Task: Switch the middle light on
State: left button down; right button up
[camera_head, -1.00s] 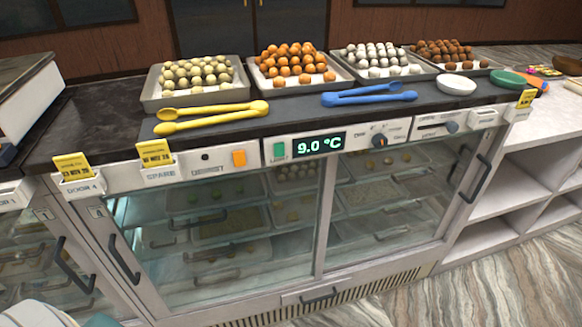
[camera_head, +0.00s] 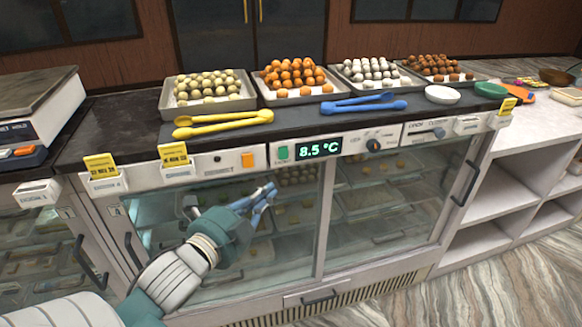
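The control strip (camera_head: 400,147) runs along the front edge of the counter. It carries an orange rocker (camera_head: 248,160), a green rocker (camera_head: 283,153), a display (camera_head: 319,148) reading 8.5 °C, a dark rotary knob (camera_head: 374,145) with a blurred scale, and a slider (camera_head: 438,132) further right. Which one is the middle light control I cannot read. My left gripper (camera_head: 267,194) is in front of the left glass door, below the orange rocker, touching no control. Its fingers point right and lie close together; whether they are shut is unclear. My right gripper is out of view.
Four trays of sweets, one of them with pale balls (camera_head: 167,104), stand on the counter. Yellow tongs (camera_head: 225,120), blue tongs (camera_head: 365,104) and a white bowl (camera_head: 442,95) lie before them. A scale (camera_head: 35,110) stands left. Door handles (camera_head: 466,184) jut out.

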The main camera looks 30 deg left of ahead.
pick_arm(q)
jog(key=shift+w+r, duration=0.1)
jog(key=shift+r, duration=0.05)
jog(key=p, duration=0.2)
send_near(283, 153)
jog(key=w+d+f, duration=0.1)
jog(key=w+d, duration=0.3)
jog(key=d, duration=0.1)
jog(key=w+a, duration=0.1)
jog(key=w+a+f+p, duration=0.1)
jog(key=w+a, duration=0.1)
jog(key=shift+a+f, duration=0.1)
jog(key=shift+a, duration=0.05)
